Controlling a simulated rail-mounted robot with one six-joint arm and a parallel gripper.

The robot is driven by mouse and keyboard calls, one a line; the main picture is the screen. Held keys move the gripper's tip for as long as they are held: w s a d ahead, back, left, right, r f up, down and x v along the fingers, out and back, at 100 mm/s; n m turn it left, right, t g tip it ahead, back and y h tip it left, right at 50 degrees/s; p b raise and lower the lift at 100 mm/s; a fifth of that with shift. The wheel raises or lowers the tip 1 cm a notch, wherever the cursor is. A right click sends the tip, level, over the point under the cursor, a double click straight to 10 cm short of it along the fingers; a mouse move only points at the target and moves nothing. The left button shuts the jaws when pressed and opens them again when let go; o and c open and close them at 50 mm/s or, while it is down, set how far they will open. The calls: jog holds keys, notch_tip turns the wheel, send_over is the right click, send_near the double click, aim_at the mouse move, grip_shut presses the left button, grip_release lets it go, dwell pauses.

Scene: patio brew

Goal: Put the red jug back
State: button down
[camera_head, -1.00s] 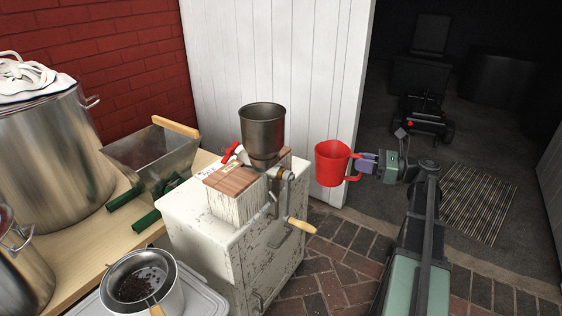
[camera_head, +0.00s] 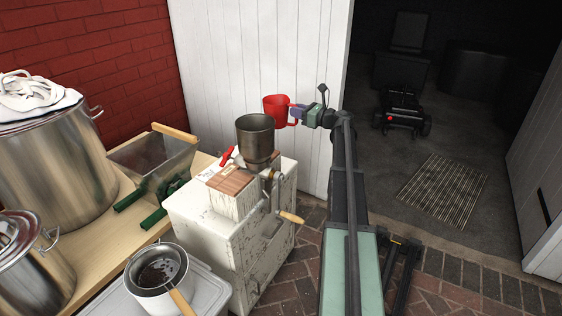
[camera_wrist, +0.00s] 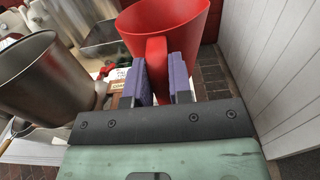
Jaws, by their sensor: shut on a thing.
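The red jug (camera_head: 276,108) is in the air in front of the white plank wall, behind and a little right of the metal mill hopper (camera_head: 255,138). My gripper (camera_head: 298,113) is shut on the jug's handle from the right. In the wrist view the jug (camera_wrist: 165,28) is upright and its handle (camera_wrist: 156,62) sits between the two purple finger pads of my gripper (camera_wrist: 165,82).
The hopper stands on a worn white cabinet (camera_head: 250,240) with a crank handle (camera_head: 290,217). A metal bin (camera_head: 150,155), a large pot (camera_head: 55,170) and a strainer pan (camera_head: 158,272) are at left. A dark doorway with a slatted mat (camera_head: 442,190) lies right.

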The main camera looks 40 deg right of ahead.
notch_tip(320, 180, down, 19)
jog(key=b, duration=1.7)
jog(key=shift+r, duration=0.15)
jog(key=c, duration=1.4)
grip_release()
jog(key=shift+c, duration=0.2)
jog(key=o, duration=0.4)
jog(key=v, duration=1.2)
jog(key=shift+r, duration=0.2)
